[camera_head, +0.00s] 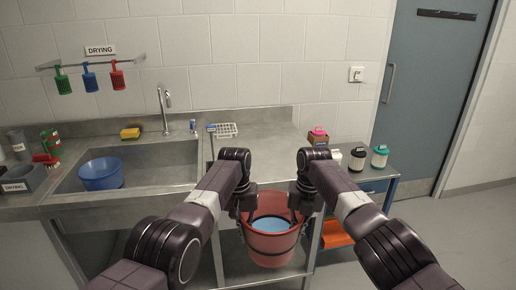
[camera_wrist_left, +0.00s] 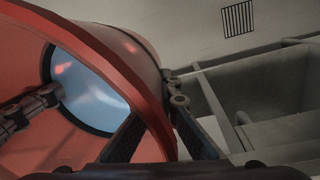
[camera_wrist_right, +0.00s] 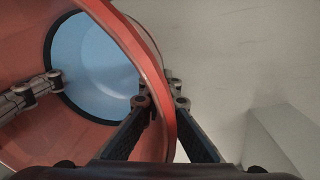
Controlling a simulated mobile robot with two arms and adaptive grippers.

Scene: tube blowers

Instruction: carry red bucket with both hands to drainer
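The red bucket (camera_head: 270,247) is upright in front of the steel counter, with blue liquid or a blue bottom inside. My left gripper (camera_head: 244,208) is on its left rim and my right gripper (camera_head: 297,206) on its right rim. In the left wrist view, the fingers (camera_wrist_left: 168,110) straddle the bucket wall, one inside and one outside. In the right wrist view, the fingers (camera_wrist_right: 162,108) also pinch the wall. Bare floor shows beside the bucket in both wrist views; whether its base touches anything is hidden.
The counter's sink (camera_head: 150,165) holds a blue bucket (camera_head: 101,174). A slotted dark grate (camera_wrist_left: 238,18) shows in the left wrist view. A low cart with jars (camera_head: 357,158) and an orange bin (camera_head: 336,235) stands to the right. Floor (camera_head: 440,240) is clear further right.

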